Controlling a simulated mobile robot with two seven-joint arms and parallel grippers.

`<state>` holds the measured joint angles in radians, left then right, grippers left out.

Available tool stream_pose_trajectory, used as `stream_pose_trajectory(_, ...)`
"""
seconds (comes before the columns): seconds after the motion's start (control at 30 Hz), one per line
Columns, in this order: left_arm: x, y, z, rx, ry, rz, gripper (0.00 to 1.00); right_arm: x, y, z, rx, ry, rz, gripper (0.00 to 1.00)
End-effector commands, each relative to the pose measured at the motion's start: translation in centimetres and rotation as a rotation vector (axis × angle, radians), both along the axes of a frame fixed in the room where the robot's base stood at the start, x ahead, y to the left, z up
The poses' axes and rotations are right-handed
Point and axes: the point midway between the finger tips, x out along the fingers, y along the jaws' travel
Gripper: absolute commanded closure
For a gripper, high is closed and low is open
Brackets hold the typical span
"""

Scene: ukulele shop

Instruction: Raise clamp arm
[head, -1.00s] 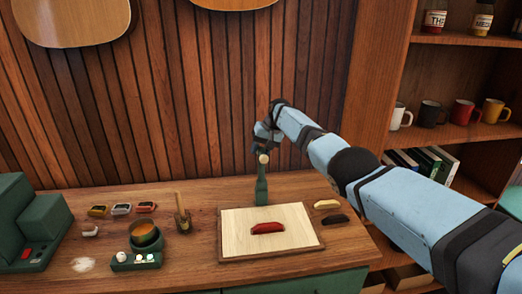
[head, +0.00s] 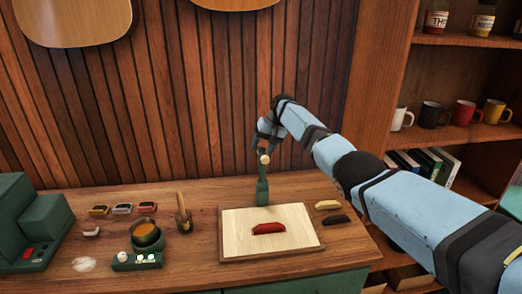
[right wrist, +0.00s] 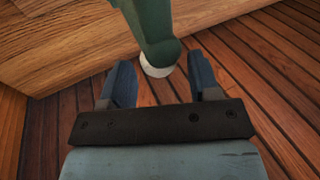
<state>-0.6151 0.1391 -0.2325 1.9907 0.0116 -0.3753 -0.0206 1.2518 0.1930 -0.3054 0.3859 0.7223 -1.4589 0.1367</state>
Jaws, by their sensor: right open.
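The green clamp arm (head: 262,185) stands upright at the back edge of the board, with a cream knob (head: 264,159) at its top. My right gripper (head: 267,148) is open at the top of the clamp arm, close to the knob. In the right wrist view, the green arm (right wrist: 148,25) comes in from the top and its pale knob (right wrist: 158,68) lies between the two dark fingertips (right wrist: 161,72), with a gap on each side. A red piece (head: 268,228) lies on the pale board (head: 240,243). My left gripper is out of view.
A dark and a pale piece (head: 328,205) lie right of the board. At left are a pot (head: 146,236) on a green base, a brush holder (head: 183,218) and small coloured dishes (head: 122,208). The slatted wall (head: 200,110) rises close behind.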

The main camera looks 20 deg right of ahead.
Motion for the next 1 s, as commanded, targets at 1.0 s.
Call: stream_pose_trajectory(1.0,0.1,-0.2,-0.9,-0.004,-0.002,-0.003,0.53,-2.1,-4.1,10.6,0.001,0.002,0.0,0.44)
